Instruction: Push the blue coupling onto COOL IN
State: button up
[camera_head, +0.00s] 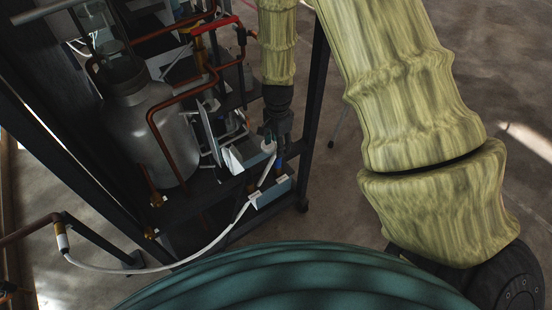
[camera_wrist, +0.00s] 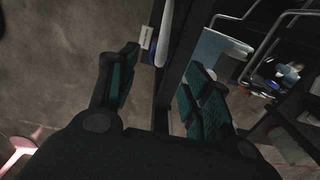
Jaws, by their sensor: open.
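My gripper (camera_head: 276,136) points down beside the rack in the head view. In the wrist view its two dark fingers with green pads stand apart, open, with nothing gripped between them (camera_wrist: 158,95). A white hose (camera_head: 215,240) curves from a fitting at lower left up to a pale grey-blue block (camera_head: 272,192) below the gripper. A small blue part (camera_head: 279,166), perhaps the blue coupling, shows just above that block. In the wrist view a white hose (camera_wrist: 166,28) runs beyond the fingers, beside a small label (camera_wrist: 146,37). The COOL IN lettering is not readable.
A steel vessel (camera_head: 150,125) with copper pipes (camera_head: 160,140) stands left of the gripper. A red-handled part (camera_head: 216,24) is above it. A dark rack post (camera_head: 314,110) stands close to the gripper's right. Bare floor (camera_head: 350,220) lies further right.

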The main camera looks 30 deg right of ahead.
aim_at(277, 161)
notch_tip(277, 161, down, 6)
jog(key=b, duration=0.4)
jog(key=shift+b, duration=0.4)
jog(key=shift+f+b, duration=0.45)
jog(key=shift+f, duration=1.45)
jog(key=shift+r+p, duration=0.1)
jog(key=shift+p, duration=0.25)
grip_shut()
